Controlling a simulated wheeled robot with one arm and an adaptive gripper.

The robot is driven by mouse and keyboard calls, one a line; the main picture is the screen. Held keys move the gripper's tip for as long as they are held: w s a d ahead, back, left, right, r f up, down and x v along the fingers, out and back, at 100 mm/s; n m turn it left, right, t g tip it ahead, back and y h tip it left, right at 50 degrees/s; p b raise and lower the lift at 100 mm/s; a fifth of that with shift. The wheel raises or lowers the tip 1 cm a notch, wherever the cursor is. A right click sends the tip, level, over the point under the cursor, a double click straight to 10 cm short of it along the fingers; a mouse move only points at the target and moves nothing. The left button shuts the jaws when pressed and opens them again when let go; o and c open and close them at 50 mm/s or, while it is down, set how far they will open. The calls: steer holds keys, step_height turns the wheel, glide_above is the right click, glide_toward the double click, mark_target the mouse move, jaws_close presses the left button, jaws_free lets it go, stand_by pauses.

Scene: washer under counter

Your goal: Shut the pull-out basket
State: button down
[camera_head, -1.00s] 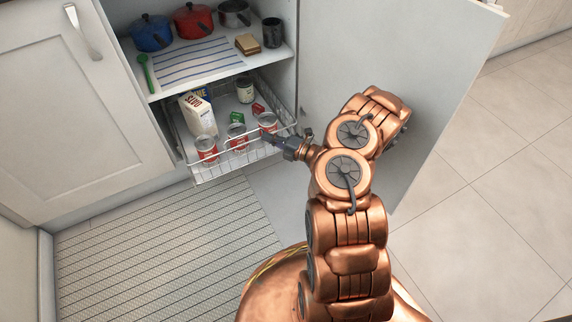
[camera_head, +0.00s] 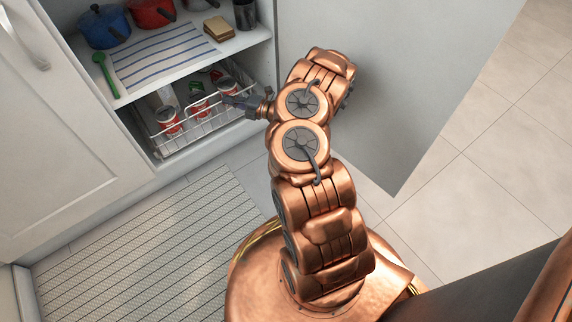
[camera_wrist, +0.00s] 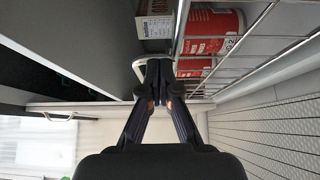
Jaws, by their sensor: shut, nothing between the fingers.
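The pull-out basket (camera_head: 204,129) is white wire and sits low in the open cabinet, mostly beneath the shelf. Red-labelled cans (camera_head: 169,121) stand inside it; the shelf hides its back part. My gripper (camera_head: 230,100) is shut and empty at the basket's right front, by the top rail. In the wrist view, my shut fingertips (camera_wrist: 160,76) are beside the basket's wire rim (camera_wrist: 182,25); I cannot tell whether they touch it. A red can (camera_wrist: 215,30) shows behind the wires there.
The shelf (camera_head: 232,49) above holds pots, a striped cloth (camera_head: 170,55), a green spoon (camera_head: 105,73) and a sponge-like block (camera_head: 219,28). The open cabinet door (camera_head: 400,90) stands right of my arm. A ribbed mat (camera_head: 140,245) lies on the floor in front.

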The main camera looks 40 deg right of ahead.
steer(key=shift+w+r+b, duration=0.1)
steer(key=shift+w+b, duration=0.25)
steer(key=shift+w, duration=0.8)
steer(key=shift+w+r, duration=0.1)
steer(key=shift+r, duration=0.1)
step_height(320, 180, up, 10)
steer(key=shift+f, duration=0.2)
steer(key=shift+s+d, duration=0.15)
steer(key=shift+s, duration=0.05)
